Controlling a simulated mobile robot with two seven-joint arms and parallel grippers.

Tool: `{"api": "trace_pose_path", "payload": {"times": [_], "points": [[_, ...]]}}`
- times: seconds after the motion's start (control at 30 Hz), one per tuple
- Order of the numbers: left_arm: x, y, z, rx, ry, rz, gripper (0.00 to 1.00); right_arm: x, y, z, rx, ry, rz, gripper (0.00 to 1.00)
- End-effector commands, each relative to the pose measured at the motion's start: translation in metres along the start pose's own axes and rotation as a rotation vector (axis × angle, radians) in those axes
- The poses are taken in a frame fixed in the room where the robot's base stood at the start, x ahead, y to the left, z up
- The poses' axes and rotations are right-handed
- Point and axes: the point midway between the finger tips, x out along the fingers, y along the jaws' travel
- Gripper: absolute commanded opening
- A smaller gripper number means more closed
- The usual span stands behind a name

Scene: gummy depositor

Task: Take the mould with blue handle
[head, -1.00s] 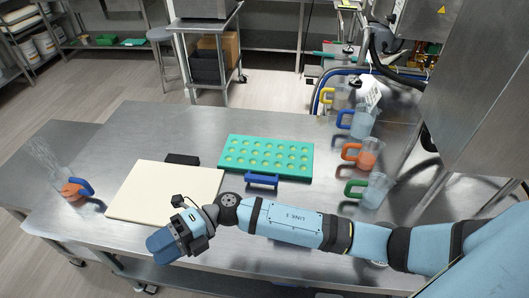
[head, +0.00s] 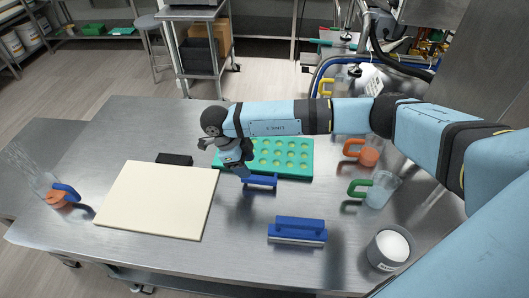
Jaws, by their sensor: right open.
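The teal mould (head: 285,157) with round cavities lies flat on the steel table. Its blue handle (head: 260,181) sticks out at the near edge. My right arm reaches across from the right and covers the mould's far left part. My right gripper (head: 243,174) is open and points down just left of the blue handle, close to it. I cannot tell whether it touches the handle. My left gripper does not show.
A cream board (head: 157,200) lies left of the mould, with a black block (head: 175,159) behind it. A blue-handled scraper (head: 298,230) and a cup of white stuff (head: 389,247) stand in front. Jugs with green (head: 360,188) and orange (head: 356,149) handles stand right.

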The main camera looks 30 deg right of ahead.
Motion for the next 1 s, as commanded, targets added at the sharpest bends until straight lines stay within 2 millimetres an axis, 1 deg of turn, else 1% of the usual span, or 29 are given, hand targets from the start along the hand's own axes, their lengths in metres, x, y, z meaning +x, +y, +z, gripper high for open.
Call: {"api": "trace_pose_path", "payload": {"times": [0.03, 0.1, 0.2, 0.37, 0.53, 0.63, 0.77, 0.93, 0.97, 1.0], "points": [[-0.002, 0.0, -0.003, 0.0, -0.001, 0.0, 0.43, 0.009, 0.0, -0.001, 0.001, 0.002, 0.003, 0.53], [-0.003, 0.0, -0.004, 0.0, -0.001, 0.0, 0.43, 0.019, 0.0, -0.001, 0.001, 0.001, 0.003, 0.53], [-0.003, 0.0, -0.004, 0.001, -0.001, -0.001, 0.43, 0.029, 0.0, -0.001, 0.0, -0.001, 0.002, 0.53], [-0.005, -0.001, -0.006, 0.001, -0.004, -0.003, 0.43, 0.039, 0.0, -0.003, 0.0, 0.0, 0.004, 0.53], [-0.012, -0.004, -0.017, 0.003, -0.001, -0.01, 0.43, 0.063, -0.001, -0.011, 0.001, 0.001, 0.004, 0.53], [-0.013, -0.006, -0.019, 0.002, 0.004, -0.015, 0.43, 0.076, -0.001, -0.008, -0.001, -0.002, 0.004, 0.53], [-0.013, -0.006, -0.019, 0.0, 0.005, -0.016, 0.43, 0.084, -0.002, -0.008, 0.0, -0.003, 0.003, 0.53], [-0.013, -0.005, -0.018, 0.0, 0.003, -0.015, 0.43, 0.084, -0.002, -0.007, 0.0, -0.003, 0.002, 0.53], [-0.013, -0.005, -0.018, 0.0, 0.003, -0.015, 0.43, 0.084, -0.002, -0.007, 0.0, -0.003, 0.002, 0.51], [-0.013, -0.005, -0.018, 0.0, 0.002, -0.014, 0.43, 0.084, -0.002, -0.007, 0.0, -0.003, 0.002, 0.42]]}}
